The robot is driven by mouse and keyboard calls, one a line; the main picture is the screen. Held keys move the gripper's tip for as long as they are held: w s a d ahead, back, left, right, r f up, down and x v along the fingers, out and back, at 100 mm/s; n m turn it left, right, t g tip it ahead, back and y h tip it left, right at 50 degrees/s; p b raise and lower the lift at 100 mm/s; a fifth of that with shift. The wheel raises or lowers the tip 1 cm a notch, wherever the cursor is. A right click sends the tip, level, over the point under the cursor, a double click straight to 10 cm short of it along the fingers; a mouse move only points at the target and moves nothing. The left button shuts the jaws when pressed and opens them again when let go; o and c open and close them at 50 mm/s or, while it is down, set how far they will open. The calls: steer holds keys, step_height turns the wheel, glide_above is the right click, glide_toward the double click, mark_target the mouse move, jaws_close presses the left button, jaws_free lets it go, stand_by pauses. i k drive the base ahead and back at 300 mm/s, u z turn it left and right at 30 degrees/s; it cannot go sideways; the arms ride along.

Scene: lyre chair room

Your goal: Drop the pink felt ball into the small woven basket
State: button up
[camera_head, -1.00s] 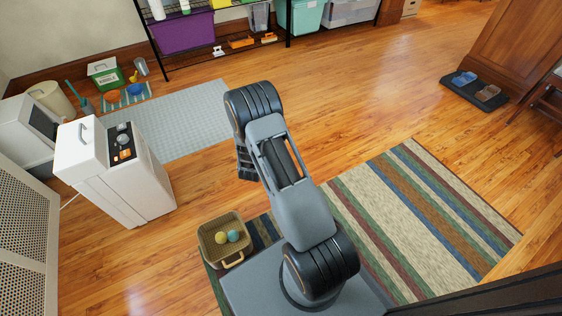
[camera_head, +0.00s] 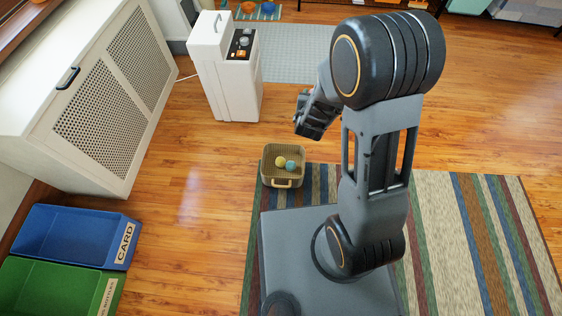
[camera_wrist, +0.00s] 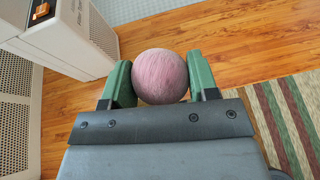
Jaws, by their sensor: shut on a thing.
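The pink felt ball (camera_wrist: 160,77) is between the green fingers of my gripper (camera_wrist: 161,84) in the wrist view, and the fingers press on it from both sides. In the head view my gripper (camera_head: 307,124) is above and behind the small woven basket, and the ball cannot be made out there. The small woven basket (camera_head: 269,166) stands on the floor at the rug's corner, just in front of my base. It holds a yellow ball (camera_head: 281,162) and a teal ball (camera_head: 292,165). The basket is not seen in the wrist view.
A white appliance (camera_head: 233,97) stands behind the basket to the left. A white radiator cover (camera_head: 95,90) is at the left. Blue (camera_head: 75,236) and green (camera_head: 60,287) bins stand at lower left. A striped rug (camera_head: 490,240) lies at right. The wooden floor left of the basket is clear.

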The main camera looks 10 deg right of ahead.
mark_target(286, 163)
steer(key=u, duration=0.4)
steer(key=k, duration=1)
steer(key=u, duration=1)
steer(key=i, duration=1.8)
steer(key=z, duration=0.5)
